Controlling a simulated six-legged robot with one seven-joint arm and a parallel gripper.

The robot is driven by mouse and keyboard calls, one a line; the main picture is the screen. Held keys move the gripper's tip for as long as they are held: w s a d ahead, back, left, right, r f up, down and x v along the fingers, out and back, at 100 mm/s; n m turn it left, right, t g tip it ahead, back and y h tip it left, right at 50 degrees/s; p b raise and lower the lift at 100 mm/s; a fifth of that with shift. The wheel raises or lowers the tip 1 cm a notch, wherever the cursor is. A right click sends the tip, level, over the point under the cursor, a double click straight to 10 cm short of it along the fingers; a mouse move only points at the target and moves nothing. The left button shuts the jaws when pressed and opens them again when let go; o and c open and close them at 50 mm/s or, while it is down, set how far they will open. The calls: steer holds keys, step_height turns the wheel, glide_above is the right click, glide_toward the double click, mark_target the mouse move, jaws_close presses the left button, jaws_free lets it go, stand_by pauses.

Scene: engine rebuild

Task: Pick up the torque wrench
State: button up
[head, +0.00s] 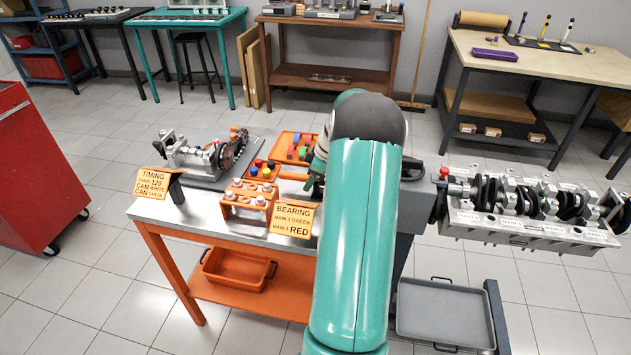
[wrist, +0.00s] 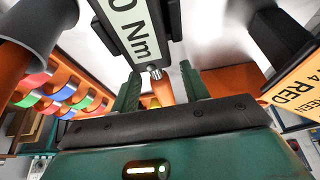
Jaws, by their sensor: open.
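In the wrist view, a dark-framed tool with a pale label ending in "0 Nm" (wrist: 136,24), which looks like the torque wrench, comes down from the top edge. A small metal stub shows at its lower end. My gripper (wrist: 160,86) is open, with one green finger on each side of that stub in the picture. I cannot tell whether the fingers touch the tool or how far off it is.
A bearing sign (head: 293,219) and an orange rack (head: 249,196) stand on the bench (head: 148,209). Coloured rings (wrist: 66,90) show left in the wrist view. A crankshaft block (head: 530,235) is at right. A grey tray (head: 440,313) lies low.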

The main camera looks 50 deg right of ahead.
steer(key=shift+w+f, duration=0.15)
steer(key=shift+f, duration=0.2)
jaws_close()
steer(key=shift+r, duration=0.2)
